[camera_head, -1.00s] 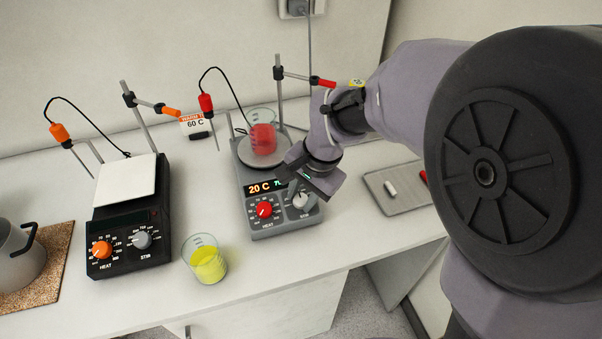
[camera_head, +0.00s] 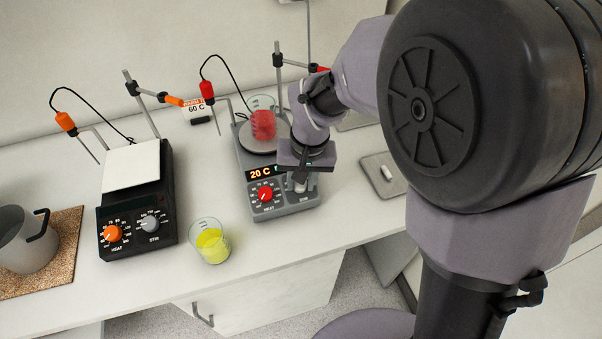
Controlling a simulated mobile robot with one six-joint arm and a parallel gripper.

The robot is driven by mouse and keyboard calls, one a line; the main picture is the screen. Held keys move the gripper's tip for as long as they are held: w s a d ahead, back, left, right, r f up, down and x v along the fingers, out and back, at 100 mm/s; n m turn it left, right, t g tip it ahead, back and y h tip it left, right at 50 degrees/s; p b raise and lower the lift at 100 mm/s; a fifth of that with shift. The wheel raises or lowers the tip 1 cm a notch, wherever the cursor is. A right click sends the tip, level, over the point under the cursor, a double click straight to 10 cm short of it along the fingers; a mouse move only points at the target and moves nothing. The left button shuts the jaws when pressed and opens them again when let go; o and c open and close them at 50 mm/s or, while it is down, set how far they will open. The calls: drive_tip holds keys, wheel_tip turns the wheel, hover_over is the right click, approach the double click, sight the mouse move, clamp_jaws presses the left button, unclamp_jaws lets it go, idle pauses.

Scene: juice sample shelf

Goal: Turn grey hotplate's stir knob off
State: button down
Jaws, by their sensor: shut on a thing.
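The grey hotplate (camera_head: 285,208) stands on the bench with a red heat knob (camera_head: 265,194) at its front left. Its display (camera_head: 262,174) reads 20 C, and the right part is hidden by my gripper. A beaker of red liquid (camera_head: 263,125) stands on its round plate. My gripper (camera_head: 300,184) points down at the front right of the hotplate and is shut on the grey stir knob (camera_head: 299,188). The knob is mostly covered, so its pointer setting cannot be read.
A black hotplate (camera_head: 138,215) with an orange heat knob stands to the left. A beaker of yellow liquid (camera_head: 211,243) stands near the bench front. A metal pot (camera_head: 25,245) sits on a cork mat (camera_head: 68,250). A grey tray (camera_head: 378,165) lies right.

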drive_tip(key=n+h+p, duration=0.1)
drive_tip(key=n+p, duration=0.1)
drive_tip(key=n, duration=0.3)
drive_tip(key=shift+r, duration=0.1)
drive_tip(key=shift+n+t+h+p, duration=0.35)
drive_tip(key=shift+n+p, duration=0.5)
drive_tip(key=shift+n, duration=1.45)
drive_tip(key=c, duration=1.1)
unclamp_jaws()
drive_tip(key=shift+o, duration=0.2)
drive_tip(key=s+r+p, duration=0.1)
drive_tip(key=r+p, duration=0.2)
drive_tip(key=r, duration=0.5)
drive_tip(key=s+a+r+p, duration=0.1)
drive_tip(key=s+r+p, duration=0.1)
drive_tip(key=r, duration=0.7)
drive_tip(key=shift+s+p, duration=0.15)
drive_tip(key=shift+p, duration=0.45)
